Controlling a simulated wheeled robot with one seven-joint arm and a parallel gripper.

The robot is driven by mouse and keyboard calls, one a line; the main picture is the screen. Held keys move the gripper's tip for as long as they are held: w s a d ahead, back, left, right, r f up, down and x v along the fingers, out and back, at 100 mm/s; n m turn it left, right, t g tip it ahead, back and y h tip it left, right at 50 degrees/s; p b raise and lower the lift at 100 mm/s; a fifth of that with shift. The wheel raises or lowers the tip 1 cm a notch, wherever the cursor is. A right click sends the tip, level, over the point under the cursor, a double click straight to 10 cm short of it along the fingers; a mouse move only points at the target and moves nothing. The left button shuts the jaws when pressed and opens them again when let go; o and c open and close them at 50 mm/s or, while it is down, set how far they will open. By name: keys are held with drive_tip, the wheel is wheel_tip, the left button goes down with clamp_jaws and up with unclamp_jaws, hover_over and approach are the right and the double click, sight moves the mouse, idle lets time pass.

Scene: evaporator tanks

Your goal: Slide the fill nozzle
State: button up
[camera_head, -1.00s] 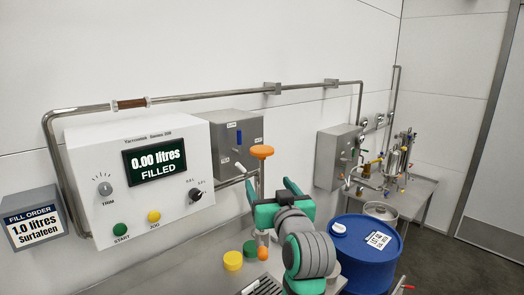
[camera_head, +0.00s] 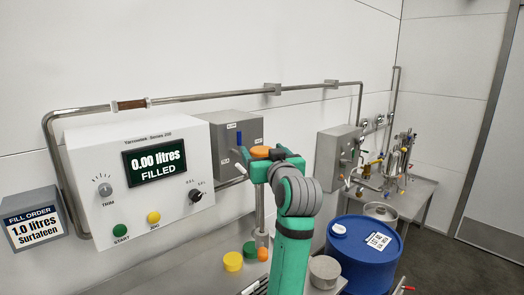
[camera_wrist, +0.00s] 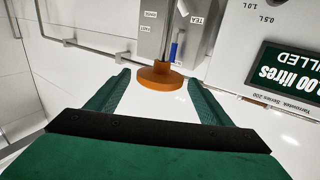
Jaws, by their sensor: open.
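The fill nozzle assembly shows as a metal post (camera_head: 260,212) with an orange round knob (camera_head: 260,152) on top. It stands upright in front of the grey wall box. My gripper (camera_head: 264,163) is at knob height, and its fingers partly hide the knob's lower side and the upper post. In the wrist view, which is upside down, the orange knob (camera_wrist: 158,78) lies between the tips of my open gripper (camera_wrist: 160,92). A gap shows on each side of the knob, and nothing is held. The nozzle outlet is not clearly visible.
A white control panel (camera_head: 110,185) reading "0.00 litres" is to the left. Yellow (camera_head: 233,261) and green (camera_head: 250,249) caps and a grey lidded pot (camera_head: 325,271) sit on the bench. A blue drum (camera_head: 362,260) stands to the right. Pipes run along the wall.

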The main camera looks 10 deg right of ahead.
drive_tip(key=shift+w, duration=0.85)
